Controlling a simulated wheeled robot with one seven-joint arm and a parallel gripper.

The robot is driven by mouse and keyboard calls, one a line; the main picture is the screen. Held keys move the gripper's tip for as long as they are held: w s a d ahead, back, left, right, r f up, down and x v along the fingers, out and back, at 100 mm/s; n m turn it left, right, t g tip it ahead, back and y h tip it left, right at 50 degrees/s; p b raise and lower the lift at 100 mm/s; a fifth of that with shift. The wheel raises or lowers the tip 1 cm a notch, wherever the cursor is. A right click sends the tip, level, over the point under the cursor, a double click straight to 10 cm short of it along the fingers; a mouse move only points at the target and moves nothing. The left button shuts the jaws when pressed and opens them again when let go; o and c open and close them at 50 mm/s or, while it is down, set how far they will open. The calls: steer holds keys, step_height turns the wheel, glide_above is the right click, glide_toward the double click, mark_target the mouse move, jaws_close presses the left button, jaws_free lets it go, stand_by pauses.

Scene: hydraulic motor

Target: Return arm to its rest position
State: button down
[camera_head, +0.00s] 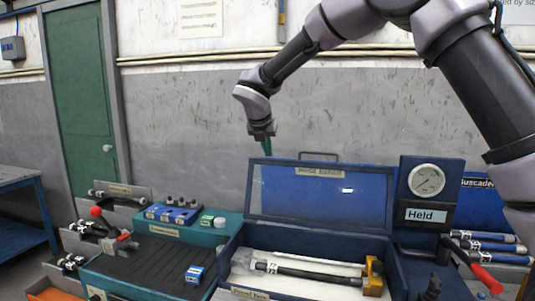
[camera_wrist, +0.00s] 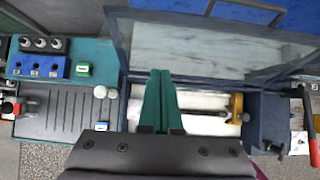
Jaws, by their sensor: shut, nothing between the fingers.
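In the wrist view the fingers hide part of the case's contents.
A gauge panel marked "Held" (camera_head: 427,192) stands right of the lid. A red-handled lever (camera_head: 486,279) is at the lower right. Left are a ribbed dark tray (camera_head: 150,262), a blue holder (camera_head: 173,213) and a small blue box (camera_head: 194,274). The wall area left of my gripper is clear.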

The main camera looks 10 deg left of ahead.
steer(key=s+r, duration=0.3)
steer(key=r, duration=0.6)
steer(key=d+r+m+g, duration=0.1)
steer(key=d+r+m, duration=0.3)
steer(key=d+m, duration=0.7)
steer(key=s+d+r+m, duration=0.1)
steer(key=s+d+m, duration=0.25)
steer(key=d, duration=0.55)
steer(key=s+d+r+m, duration=0.1)
steer(key=s+d+m, duration=0.3)
steer(key=d, duration=0.6)
steer(key=s+d+f+m+y, duration=0.1)
steer(key=s+d+f+m, duration=0.1)
steer(key=s+d+m, duration=0.4)
steer(key=s+d+f+m+y, duration=0.1)
steer(key=s+d+m, duration=0.6)
steer(key=m, duration=0.8)
steer(key=shift+s+f+t, duration=0.4)
steer(key=shift+s+f, duration=0.4)
steer(key=shift+s, duration=0.3)
steer(key=shift+y, duration=0.3)
